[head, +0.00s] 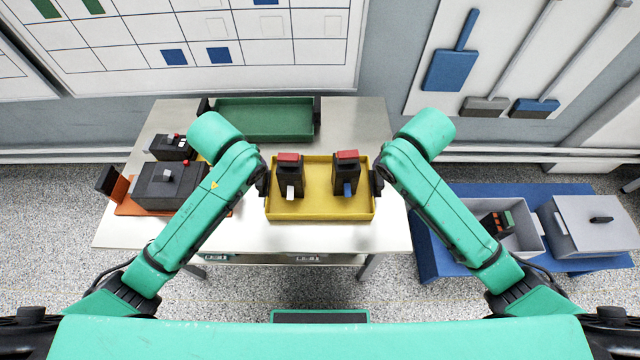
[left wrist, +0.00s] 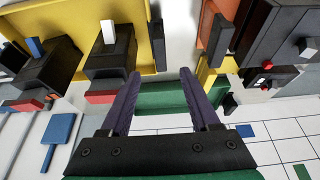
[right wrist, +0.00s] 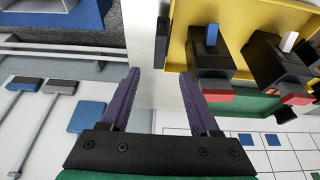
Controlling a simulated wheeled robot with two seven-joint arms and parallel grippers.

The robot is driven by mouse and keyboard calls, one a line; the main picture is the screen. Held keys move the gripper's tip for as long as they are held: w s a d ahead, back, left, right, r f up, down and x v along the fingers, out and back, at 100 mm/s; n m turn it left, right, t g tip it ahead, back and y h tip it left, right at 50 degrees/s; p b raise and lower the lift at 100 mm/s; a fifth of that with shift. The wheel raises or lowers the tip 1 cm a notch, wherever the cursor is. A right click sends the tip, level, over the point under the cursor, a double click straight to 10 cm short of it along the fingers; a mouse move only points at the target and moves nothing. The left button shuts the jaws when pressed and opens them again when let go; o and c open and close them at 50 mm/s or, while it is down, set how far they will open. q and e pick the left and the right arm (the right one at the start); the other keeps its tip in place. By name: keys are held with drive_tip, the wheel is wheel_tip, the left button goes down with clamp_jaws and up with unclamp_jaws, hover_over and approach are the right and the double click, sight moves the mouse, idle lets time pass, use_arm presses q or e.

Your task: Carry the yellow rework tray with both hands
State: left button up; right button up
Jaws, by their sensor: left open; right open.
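The yellow rework tray (head: 320,210) lies on the white table. Two black breakers with red tops stand in it, one with a white lever (head: 290,175) and one with a blue lever (head: 347,172). My left gripper (head: 263,182) is at the tray's left end, open and empty. The left black handle (left wrist: 157,48) shows just ahead of the gap between its fingertips. My right gripper (head: 376,182) is at the right end, open and empty. The right black handle (right wrist: 162,42) lies ahead of its fingertips. I cannot tell whether the fingers straddle the handles.
A green tray (head: 264,119) with black ends sits behind, near the wall. A dark test device (head: 170,184) on an orange base and a smaller black box (head: 172,147) stand left. A blue stand (head: 432,250) with a grey bin (head: 520,238) and lidded box (head: 600,225) is at right.

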sight(260, 175)
use_arm(q)
drive_tip(key=x, duration=1.1)
drive_tip(key=shift+f, duration=0.2)
use_arm(e)
drive_tip(key=x, duration=1.1)
drive_tip(key=shift+w+f, duration=0.1)
drive_tip(key=shift+f, duration=0.05)
use_arm(q)
clamp_jaws()
use_arm(e)
clamp_jaws()
